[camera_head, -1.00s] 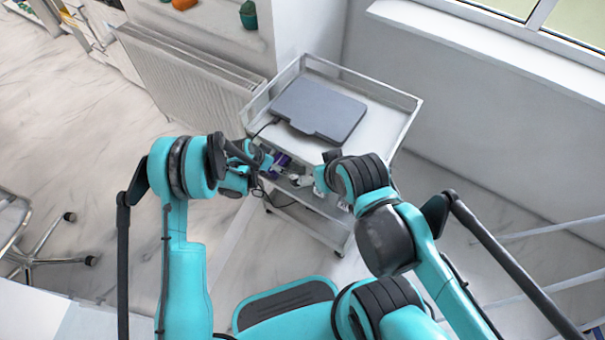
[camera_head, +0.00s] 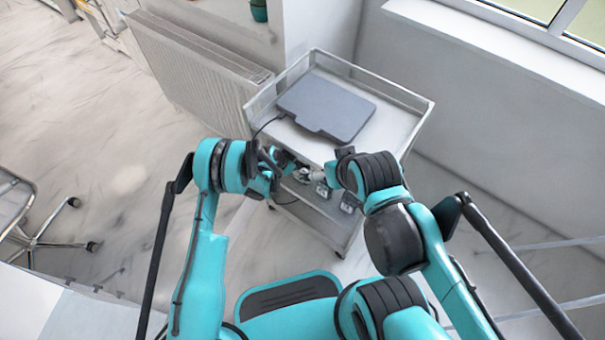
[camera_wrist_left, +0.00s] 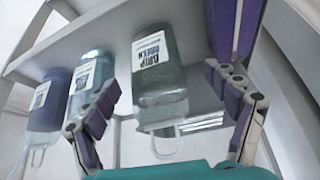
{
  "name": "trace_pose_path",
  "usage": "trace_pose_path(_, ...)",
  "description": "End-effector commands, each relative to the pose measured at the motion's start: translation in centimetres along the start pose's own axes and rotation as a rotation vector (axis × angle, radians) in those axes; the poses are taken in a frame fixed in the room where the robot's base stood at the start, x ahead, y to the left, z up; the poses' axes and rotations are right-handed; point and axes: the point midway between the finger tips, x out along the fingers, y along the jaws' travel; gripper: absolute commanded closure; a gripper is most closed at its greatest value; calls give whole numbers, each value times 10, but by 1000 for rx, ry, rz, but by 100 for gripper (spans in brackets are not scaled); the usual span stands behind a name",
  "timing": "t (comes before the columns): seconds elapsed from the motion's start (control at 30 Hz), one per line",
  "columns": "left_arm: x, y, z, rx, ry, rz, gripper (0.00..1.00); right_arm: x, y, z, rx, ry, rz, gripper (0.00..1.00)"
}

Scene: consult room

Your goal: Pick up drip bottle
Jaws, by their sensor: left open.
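In the left wrist view a drip bottle with a "DRIP GREEN" label (camera_wrist_left: 157,85) is between the spread fingers of my left gripper (camera_wrist_left: 165,112), apparently not pinched. Its loop points down in that picture. Two similar bottles, one with a pale label (camera_wrist_left: 88,85) and one bluish (camera_wrist_left: 47,105), are to its left; the left finger partly overlaps the nearer one. In the head view my left gripper (camera_head: 288,167) is at the cart's near side. My right gripper (camera_head: 335,168) is close by, right of it; its fingers are too small to judge.
The white cart (camera_head: 418,112) has a closed dark grey laptop-like slab (camera_head: 326,105) on top. Small dark-and-white items (camera_head: 348,202) show on its lower level. A radiator (camera_head: 190,65) and walls stand behind it. A wheeled chair (camera_head: 45,225) is at the left; floor between is clear.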

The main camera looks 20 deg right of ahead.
Motion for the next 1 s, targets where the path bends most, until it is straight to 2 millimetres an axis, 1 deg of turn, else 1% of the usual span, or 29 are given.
trace_pose_path(0.13,19,3,1,3,0,1,14,10,0,7,0,0,0,0)
trace_pose_path(0.2,31,5,1,3,0,1,14,16,0,12,0,0,0,0)
trace_pose_path(0.3,45,5,1,1,0,0,14,22,0,15,0,0,0,0)
trace_pose_path(0.4,51,5,0,0,1,0,14,23,0,16,0,0,0,0)
trace_pose_path(0.57,50,5,-1,0,1,0,14,21,0,15,0,0,0,0)
trace_pose_path(0.6,49,5,-1,0,0,0,19,21,0,15,0,0,0,0)
trace_pose_path(0.67,49,5,-1,0,0,0,35,21,0,15,0,0,0,0)
trace_pose_path(0.7,49,5,-1,0,0,0,45,21,0,15,0,0,0,0)
trace_pose_path(0.77,49,5,-1,0,0,0,61,21,0,15,0,0,0,0)
trace_pose_path(0.8,49,5,-1,0,0,0,72,21,0,15,0,0,0,0)
trace_pose_path(0.83,49,5,-1,0,0,0,78,21,0,15,0,0,0,0)
trace_pose_path(1.0,49,5,-1,0,0,0,78,21,0,15,0,0,0,0)
